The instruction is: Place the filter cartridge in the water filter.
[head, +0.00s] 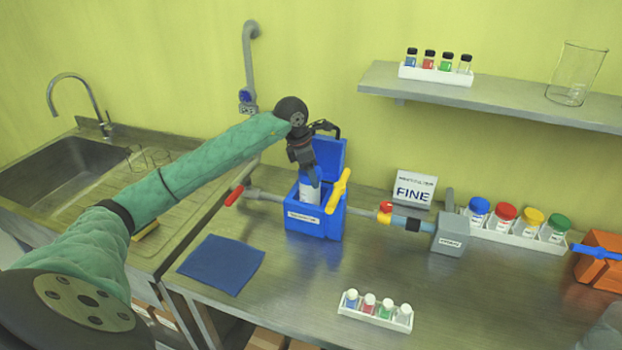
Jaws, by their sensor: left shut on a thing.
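The water filter (307,221) is a blue box on the steel counter, with its blue lid (331,155) standing open at the back. The filter cartridge (307,192) is white with a blue top. It is upright in the mouth of the box, its lower part hidden by the front wall. My left gripper (309,175) points down over the box and is shut on the cartridge's blue top. I cannot tell whether the cartridge touches the bottom. My right gripper is not in view.
A yellow handle (338,190) stands at the box's right side. Pipes with a red lever (234,195) and a red-yellow valve (385,212) flank it. A blue cloth (221,264), a vial rack (375,311) and a FINE sign (414,189) are nearby.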

